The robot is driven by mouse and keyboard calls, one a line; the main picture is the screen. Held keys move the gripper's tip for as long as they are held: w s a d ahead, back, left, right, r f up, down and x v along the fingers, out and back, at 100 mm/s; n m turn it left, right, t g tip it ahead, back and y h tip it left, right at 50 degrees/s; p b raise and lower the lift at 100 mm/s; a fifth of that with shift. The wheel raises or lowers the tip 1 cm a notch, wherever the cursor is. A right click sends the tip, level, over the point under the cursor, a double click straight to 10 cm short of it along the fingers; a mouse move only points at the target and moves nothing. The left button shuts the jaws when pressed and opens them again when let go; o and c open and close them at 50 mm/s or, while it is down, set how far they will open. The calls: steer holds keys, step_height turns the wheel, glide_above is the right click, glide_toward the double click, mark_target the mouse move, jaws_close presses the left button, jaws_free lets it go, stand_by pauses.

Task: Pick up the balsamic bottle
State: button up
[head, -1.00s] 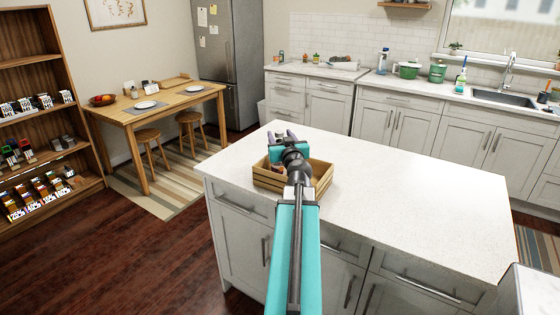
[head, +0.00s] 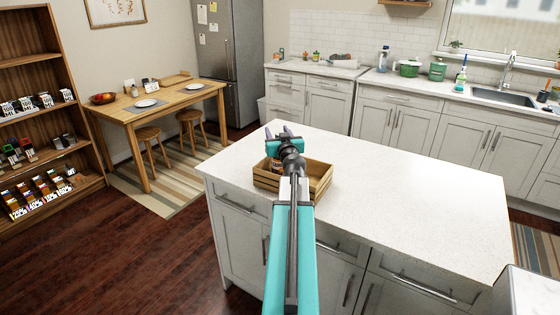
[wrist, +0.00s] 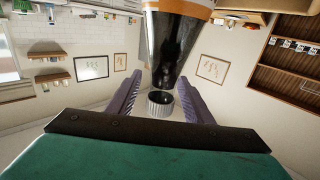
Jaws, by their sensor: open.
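A dark bottle (wrist: 175,45) with an orange and white label shows large at the top middle of the wrist view. I take it for the balsamic bottle. A grey ridged cap-like piece (wrist: 160,103) shows below its dark part, between my fingers; I cannot tell if the two are joined. In the head view, part of a bottle (head: 276,165) shows inside a wooden crate (head: 321,184), mostly hidden by my arm. My gripper (head: 282,130) is above the crate. Its two purple fingers are apart on either side of the cap-like piece in the wrist view (wrist: 160,97).
The crate stands on a white island counter (head: 410,190), whose right part is clear. A dining table (head: 165,105) with plates stands behind left, and a stocked shelf (head: 40,110) stands at far left. Green pots and bottles stand on the back counter (head: 345,72).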

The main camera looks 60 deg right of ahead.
stand_by(0.5)
jaws_close()
